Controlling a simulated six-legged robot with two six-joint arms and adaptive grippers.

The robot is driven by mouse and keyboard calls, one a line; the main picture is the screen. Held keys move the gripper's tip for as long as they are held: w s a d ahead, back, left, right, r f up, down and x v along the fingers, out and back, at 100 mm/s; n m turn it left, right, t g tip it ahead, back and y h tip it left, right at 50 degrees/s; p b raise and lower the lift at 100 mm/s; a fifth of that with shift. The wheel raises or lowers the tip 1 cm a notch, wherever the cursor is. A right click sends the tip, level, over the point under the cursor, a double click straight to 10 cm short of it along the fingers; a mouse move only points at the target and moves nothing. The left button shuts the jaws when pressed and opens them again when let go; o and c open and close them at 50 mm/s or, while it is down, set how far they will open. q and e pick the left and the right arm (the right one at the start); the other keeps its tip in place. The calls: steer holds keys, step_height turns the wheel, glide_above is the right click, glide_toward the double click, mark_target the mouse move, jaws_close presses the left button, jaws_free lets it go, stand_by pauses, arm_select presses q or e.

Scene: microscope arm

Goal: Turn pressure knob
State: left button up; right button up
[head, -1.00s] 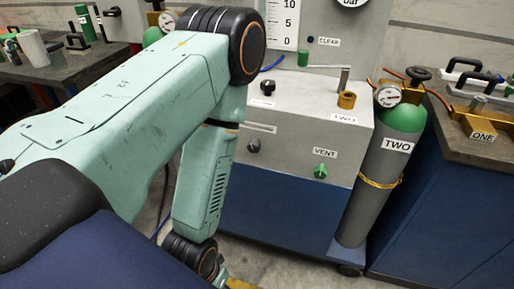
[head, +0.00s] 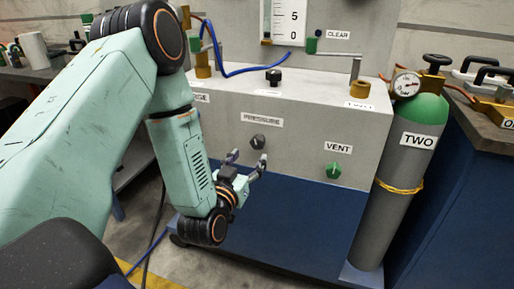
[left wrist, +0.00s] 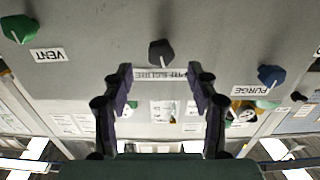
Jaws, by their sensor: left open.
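In the left wrist view the dark knob (left wrist: 161,52) shows upside down, beyond and between the fingertips. My left gripper (head: 248,164) is open and empty, just below and left of the knob in the head view. In the left wrist view its two fingers (left wrist: 160,82) stand wide apart, and they appear apart from the knob. My right gripper is not in view.
A green VENT knob (head: 332,170) sits to the right on the same panel. A blue PURGE knob (left wrist: 271,76) shows in the left wrist view. A grey and green cylinder marked TWO (head: 412,150) stands right of the cabinet. A blue hose (head: 240,71) hangs above the cabinet top.

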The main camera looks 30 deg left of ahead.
mark_target(256, 144)
arm_select(q)
steer(key=b+x, duration=0.1)
steer(key=x, duration=0.3)
steer(key=b+x, duration=0.1)
steer(key=x, duration=0.2)
steer(key=shift+w+a+r, duration=0.15)
steer(key=shift+w+r, duration=0.1)
steer(key=shift+w, duration=0.15)
steer(key=c, duration=1.2)
steer(key=shift+r+m+p, duration=0.1)
steer(key=shift+m+p, duration=0.3)
steer(key=shift+p, duration=0.15)
steer(key=shift+m+p, duration=0.6)
steer(key=shift+p, duration=0.1)
steer(key=o, duration=1.2)
